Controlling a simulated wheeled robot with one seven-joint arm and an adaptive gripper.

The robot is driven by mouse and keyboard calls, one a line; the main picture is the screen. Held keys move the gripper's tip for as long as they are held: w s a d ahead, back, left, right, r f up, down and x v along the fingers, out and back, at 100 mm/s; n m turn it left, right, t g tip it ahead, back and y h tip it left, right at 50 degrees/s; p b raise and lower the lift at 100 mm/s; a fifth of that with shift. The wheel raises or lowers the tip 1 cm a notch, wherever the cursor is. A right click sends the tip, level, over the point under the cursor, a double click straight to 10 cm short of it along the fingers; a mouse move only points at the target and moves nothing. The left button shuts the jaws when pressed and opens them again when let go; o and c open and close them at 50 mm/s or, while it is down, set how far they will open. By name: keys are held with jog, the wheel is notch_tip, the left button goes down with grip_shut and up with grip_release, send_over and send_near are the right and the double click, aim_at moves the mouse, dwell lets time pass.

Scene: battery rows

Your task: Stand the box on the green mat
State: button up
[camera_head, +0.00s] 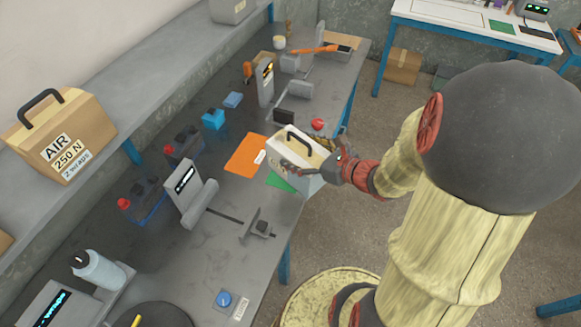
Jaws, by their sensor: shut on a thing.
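A pale box (283,151) with a tan top and a black handle is at the right edge of the grey workbench. It looks roughly upright. The green mat (279,182) shows as a small strip at the box's lower left; the rest of it is hidden behind the box. I cannot tell whether the box touches the mat or is held just above it. My gripper (312,169) reaches in from the right and is shut on the box. Its fingers partly cover the box's near side.
An orange mat (246,154) lies just left of the box. A red round thing (318,124) is behind it. Batteries (143,200) and a clamp-like device (184,190) stand further left. Another handled box (60,135) is on the shelf. The bench surface (235,255) has some clear room.

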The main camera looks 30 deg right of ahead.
jog(key=shift+s+d, duration=0.15)
jog(key=shift+s, duration=0.2)
jog(key=w+f+b, duration=0.1)
jog(key=w, duration=0.1)
jog(key=w+d+f+b, duration=0.1)
jog(key=w, duration=0.2)
jog(key=w+d+f+b, duration=0.1)
jog(key=w+f, duration=0.1)
jog(key=w, duration=0.1)
jog(key=shift+d, duration=0.2)
jog(key=w+d+f+b, duration=0.1)
jog(key=w+f+b, duration=0.3)
jog(key=f, duration=0.4)
jog(key=shift+w+d+f, duration=0.35)
jog(key=shift+w, duration=0.2)
jog(key=shift+f, duration=0.15)
jog(key=o, duration=2.1)
jog(key=shift+s+f, duration=0.1)
jog(key=shift+f, duration=0.05)
